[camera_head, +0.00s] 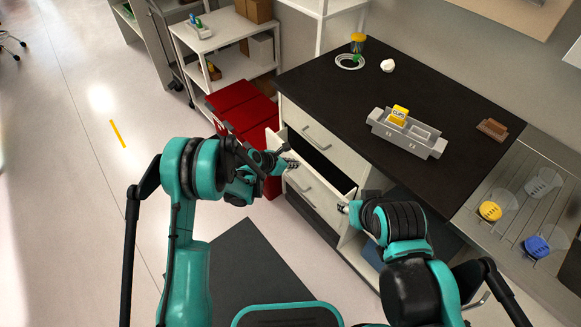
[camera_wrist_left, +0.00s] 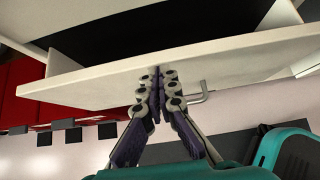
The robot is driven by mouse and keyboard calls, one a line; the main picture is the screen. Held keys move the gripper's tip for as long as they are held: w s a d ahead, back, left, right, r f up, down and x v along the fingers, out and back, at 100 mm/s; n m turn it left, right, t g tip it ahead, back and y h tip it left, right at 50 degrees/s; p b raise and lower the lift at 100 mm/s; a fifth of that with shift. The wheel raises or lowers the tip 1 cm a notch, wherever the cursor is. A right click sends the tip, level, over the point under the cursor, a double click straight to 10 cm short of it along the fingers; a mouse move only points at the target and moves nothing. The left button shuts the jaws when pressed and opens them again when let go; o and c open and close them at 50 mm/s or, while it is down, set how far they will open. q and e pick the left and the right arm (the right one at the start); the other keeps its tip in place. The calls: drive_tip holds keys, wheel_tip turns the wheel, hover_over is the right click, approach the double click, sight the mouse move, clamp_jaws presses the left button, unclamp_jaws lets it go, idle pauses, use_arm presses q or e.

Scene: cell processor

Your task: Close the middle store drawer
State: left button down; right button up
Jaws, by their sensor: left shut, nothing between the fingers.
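The middle store drawer (camera_head: 308,187) is pulled out below a shut upper drawer, with its dark interior showing. Its white front panel also shows in the left wrist view (camera_wrist_left: 235,66), with a metal bar handle (camera_wrist_left: 188,98). My left gripper (camera_head: 291,163) is at the drawer's front panel. In the left wrist view its closed fingertips (camera_wrist_left: 154,78) are against or very near the panel, left of the handle, with nothing between them.
The black countertop (camera_head: 400,85) carries a grey holder (camera_head: 405,133) with a yellow box, a brown block and a white lump. Red bins (camera_head: 240,105) stand left of the cabinet. A dark mat (camera_head: 245,265) lies on the floor.

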use_arm(q)
drive_tip(key=shift+d, duration=0.1)
drive_tip(key=w+d, duration=0.5)
drive_tip(key=d, duration=0.2)
drive_tip(key=shift+w+r, duration=0.1)
drive_tip(key=shift+r, duration=0.05)
